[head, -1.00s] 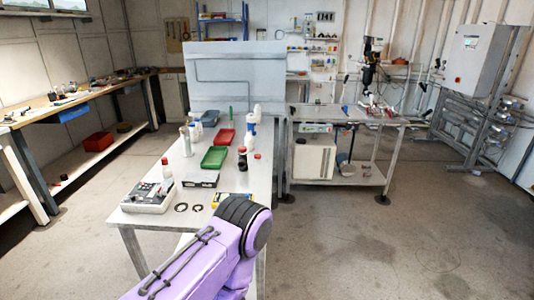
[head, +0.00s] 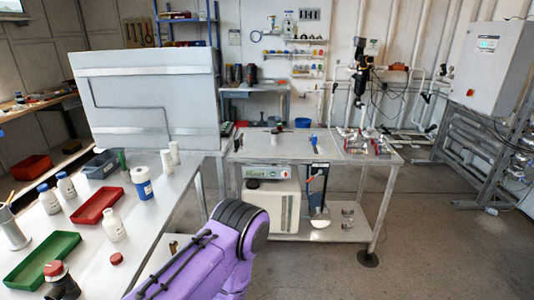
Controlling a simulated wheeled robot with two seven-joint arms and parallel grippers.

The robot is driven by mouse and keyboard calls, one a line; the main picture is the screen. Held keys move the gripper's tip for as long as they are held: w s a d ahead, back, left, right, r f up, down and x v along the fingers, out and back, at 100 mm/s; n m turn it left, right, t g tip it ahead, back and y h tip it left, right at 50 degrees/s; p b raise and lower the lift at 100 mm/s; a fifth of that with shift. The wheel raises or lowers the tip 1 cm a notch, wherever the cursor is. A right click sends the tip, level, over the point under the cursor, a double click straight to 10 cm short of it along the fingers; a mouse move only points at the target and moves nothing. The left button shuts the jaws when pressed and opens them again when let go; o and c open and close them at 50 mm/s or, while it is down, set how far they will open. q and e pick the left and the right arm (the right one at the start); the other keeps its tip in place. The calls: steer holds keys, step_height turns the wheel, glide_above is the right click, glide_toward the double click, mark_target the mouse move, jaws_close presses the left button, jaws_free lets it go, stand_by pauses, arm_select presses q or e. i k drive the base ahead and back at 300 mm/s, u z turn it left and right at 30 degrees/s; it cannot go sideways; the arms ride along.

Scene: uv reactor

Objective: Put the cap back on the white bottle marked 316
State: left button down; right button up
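A white bottle (head: 114,226) stands upright on the near white table, just right of the red tray. Its mouth seems bare, but it is small here and I cannot read any number on it. A small red cap (head: 116,259) lies on the table in front of this bottle. I cannot tell which bottle is marked 316. A purple link of my arm with a dark joint crosses the bottom middle of the head view. Neither of my grippers is in view.
The table also bears a red tray (head: 97,206), a green tray (head: 42,258), a dark red-capped bottle (head: 62,284), a blue-banded container (head: 143,184) and several other bottles. A grey panel (head: 146,95) stands behind. A metal workbench (head: 285,146) is at centre. Floor at right is clear.

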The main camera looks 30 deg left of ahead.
mark_target(115, 229)
steer(key=i, duration=1.6)
steer(key=u, duration=3.7)
steer(key=i, duration=0.1)
steer(key=u, duration=0.25)
